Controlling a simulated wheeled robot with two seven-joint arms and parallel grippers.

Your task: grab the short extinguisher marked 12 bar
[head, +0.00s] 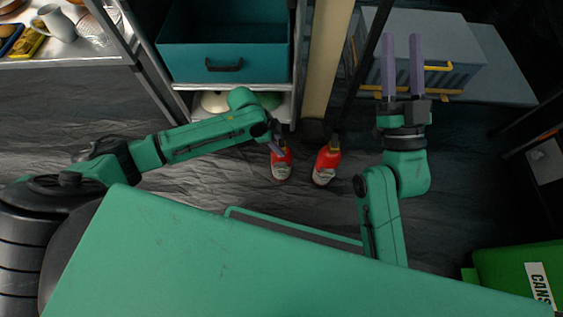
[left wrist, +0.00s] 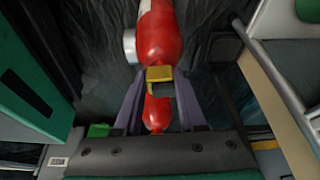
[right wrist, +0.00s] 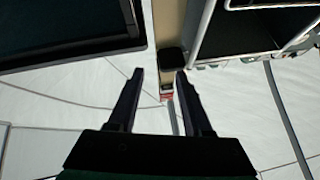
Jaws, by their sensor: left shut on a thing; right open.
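Two small red extinguishers stand side by side on the dark floor in the head view, the left one (head: 281,168) and the right one (head: 326,165). My left gripper (head: 276,148) is at the top of the left one. In the left wrist view, its fingers (left wrist: 159,88) are shut around the neck of a red extinguisher (left wrist: 160,38) with a yellowish part at the neck. A grey-white round piece sticks out at its side. No pressure marking is readable. My right gripper (head: 402,48) is open and empty, away from both extinguishers.
A shelf unit with a teal drawer (head: 225,50) stands behind the extinguishers. A beige post (head: 327,60) rises beside it. A grey case (head: 425,45) lies near my right gripper. A green box (head: 510,275) is at lower right; floor between is clear.

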